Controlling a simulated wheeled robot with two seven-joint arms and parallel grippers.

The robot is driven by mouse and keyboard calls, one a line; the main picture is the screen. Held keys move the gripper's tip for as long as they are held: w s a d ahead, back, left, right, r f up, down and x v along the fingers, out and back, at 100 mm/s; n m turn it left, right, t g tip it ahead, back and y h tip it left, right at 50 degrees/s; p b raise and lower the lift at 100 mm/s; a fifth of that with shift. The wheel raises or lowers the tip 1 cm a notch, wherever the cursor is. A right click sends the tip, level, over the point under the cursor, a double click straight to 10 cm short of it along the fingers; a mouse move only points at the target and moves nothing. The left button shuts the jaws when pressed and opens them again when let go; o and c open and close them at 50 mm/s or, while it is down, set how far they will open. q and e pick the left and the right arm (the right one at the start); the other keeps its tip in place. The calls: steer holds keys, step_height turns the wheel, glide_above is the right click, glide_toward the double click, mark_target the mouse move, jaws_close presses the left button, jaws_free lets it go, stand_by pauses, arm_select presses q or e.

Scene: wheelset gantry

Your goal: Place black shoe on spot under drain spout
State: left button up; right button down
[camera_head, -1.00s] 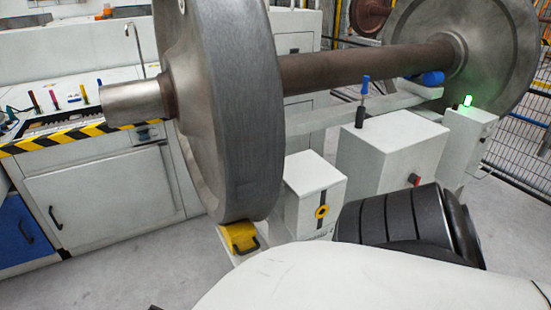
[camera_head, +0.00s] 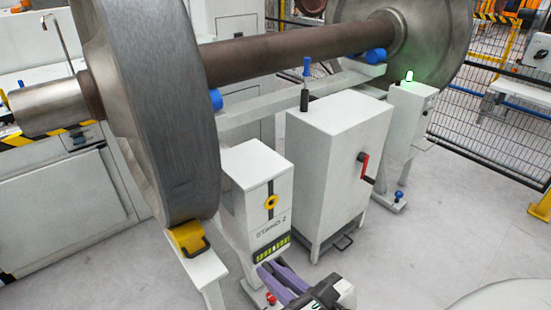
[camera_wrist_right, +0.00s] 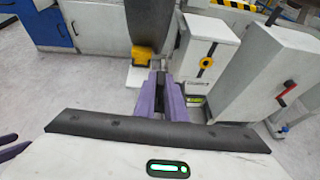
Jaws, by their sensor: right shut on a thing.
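My right gripper (camera_head: 283,284) has purple fingers and shows at the bottom of the head view, in front of the white STAND 2 box (camera_head: 258,195). It also shows in the right wrist view (camera_wrist_right: 162,92). Its fingers are close together on a narrow dark piece (camera_wrist_right: 158,86), which I take for the black shoe; most of it is hidden by the fingers. No drain spout or spot under it can be made out for certain. Purple tips at the left edge of the wrist view (camera_wrist_right: 9,148) may be my left gripper; the head view does not show it.
A large steel wheelset (camera_head: 165,110) rests on the stand, with a yellow chock (camera_head: 187,238) under its near wheel. A white cabinet with a red crank (camera_head: 335,150) stands right of STAND 2. A thin bent pipe (camera_head: 57,32) rises at back left.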

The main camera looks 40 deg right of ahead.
arm_select(q)
steer(key=shift+s+a+f, duration=0.1)
steer(key=shift+s+f, duration=0.1)
steer(key=shift+s, duration=0.1)
arm_select(e)
steer(key=shift+d, duration=0.25)
